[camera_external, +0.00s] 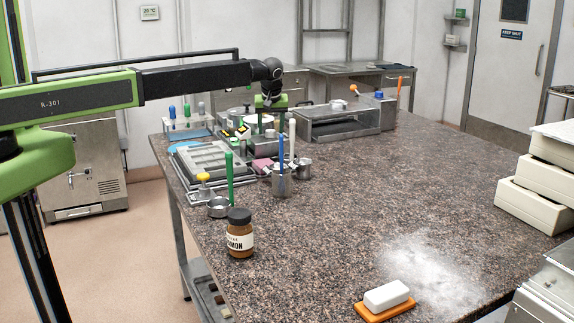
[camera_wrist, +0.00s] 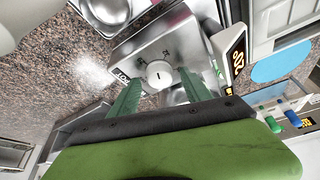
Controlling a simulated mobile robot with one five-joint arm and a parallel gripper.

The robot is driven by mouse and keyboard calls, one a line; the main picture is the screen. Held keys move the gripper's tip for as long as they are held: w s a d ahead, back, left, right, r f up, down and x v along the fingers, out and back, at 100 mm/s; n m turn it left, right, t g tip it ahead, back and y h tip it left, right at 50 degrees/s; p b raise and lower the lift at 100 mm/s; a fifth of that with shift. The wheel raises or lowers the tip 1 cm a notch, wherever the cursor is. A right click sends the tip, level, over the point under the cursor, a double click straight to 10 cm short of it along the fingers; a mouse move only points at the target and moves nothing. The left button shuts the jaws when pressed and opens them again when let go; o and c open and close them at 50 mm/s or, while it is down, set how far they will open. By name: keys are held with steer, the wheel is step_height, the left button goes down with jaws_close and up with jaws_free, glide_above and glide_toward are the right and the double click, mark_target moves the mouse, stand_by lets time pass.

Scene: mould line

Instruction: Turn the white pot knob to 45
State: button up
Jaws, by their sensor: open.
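The white pot knob (camera_wrist: 159,74) is round with a dark pointer mark, on the top of a steel box (camera_wrist: 150,45) in the wrist view. Small dark markings surround it, too small to read for sure. My gripper (camera_wrist: 160,78) is open, its two green fingers on either side of the knob in the picture. Whether they are level with the knob or above it, I cannot tell. In the external view my gripper (camera_external: 264,103) points down over the cluttered far-left part of the table; I cannot make out the knob there.
A display with orange digits (camera_wrist: 236,54) stands right beside the box. The table's middle is clear, with white powder at the front.

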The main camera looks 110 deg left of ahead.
steer(key=shift+a+f, duration=0.1)
steer(key=shift+f, duration=0.3)
steer(key=shift+r, duration=0.15)
steer(key=shift+c, duration=0.5)
jaws_close()
